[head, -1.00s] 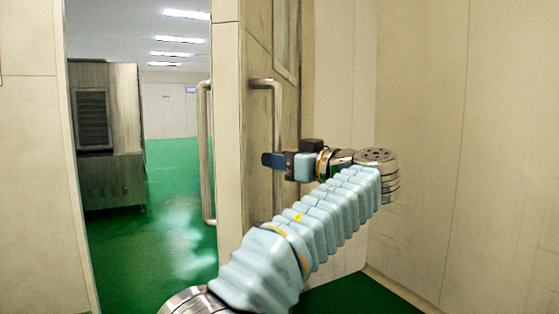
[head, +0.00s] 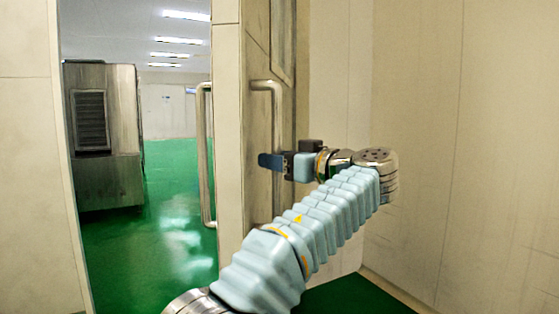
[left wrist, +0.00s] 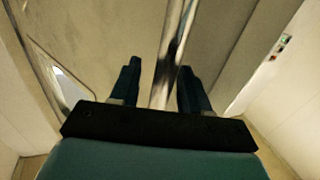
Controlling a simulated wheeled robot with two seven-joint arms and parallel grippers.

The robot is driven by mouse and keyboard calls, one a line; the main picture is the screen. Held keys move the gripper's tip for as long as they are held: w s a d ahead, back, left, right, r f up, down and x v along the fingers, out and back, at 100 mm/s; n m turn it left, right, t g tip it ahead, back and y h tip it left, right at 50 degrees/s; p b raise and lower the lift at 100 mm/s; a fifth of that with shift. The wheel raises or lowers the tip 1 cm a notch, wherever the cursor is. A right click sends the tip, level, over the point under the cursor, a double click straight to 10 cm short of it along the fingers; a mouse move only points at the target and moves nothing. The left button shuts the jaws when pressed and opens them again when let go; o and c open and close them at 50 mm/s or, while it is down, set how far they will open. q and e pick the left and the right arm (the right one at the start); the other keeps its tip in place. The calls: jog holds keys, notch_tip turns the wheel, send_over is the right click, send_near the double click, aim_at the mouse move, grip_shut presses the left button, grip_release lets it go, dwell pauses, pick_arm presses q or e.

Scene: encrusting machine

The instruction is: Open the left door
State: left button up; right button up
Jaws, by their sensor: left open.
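The left door (head: 230,130) stands swung open, seen nearly edge-on in the head view, with a metal bar handle on each face. My left gripper (head: 268,161) is at the handle on the right-hand face (head: 278,110). In the left wrist view the handle bar (left wrist: 170,60) runs between the two dark fingers of the left gripper (left wrist: 157,85). The fingers are apart, one on each side of the bar, and do not look closed on it. My right gripper is not in view.
The doorway shows a green floor (head: 165,235) and a grey metal machine (head: 105,135) with a vent in the room beyond. A beige wall (head: 420,140) stands right of the door. A wall panel (head: 30,160) borders the opening at left.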

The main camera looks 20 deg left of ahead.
pick_arm(q)
jog(key=v, duration=1.4)
jog(key=shift+w+f, duration=0.1)
